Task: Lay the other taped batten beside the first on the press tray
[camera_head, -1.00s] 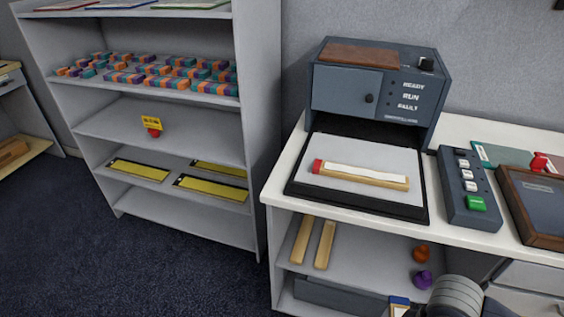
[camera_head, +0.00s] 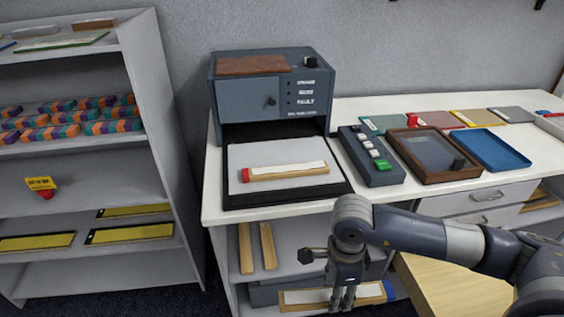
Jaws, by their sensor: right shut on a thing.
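The first taped batten (camera_head: 288,171), wooden with a white strip and a red end, lies on the grey press tray (camera_head: 262,155) under the open press. My right gripper (camera_head: 342,300) points down in front of the lower shelf, below the tray's level. It is shut on the other taped batten (camera_head: 302,297), which has a white strip and a blue right end. That batten is roughly level, and the fingers cover part of it. My left gripper is out of view.
The press housing (camera_head: 262,85) stands behind the tray. To the tray's right are a button box (camera_head: 371,157), a wood-framed panel (camera_head: 432,153) and a blue tray (camera_head: 490,149). Two plain battens (camera_head: 268,246) rest on the shelf below. The tray has bare room around the first batten.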

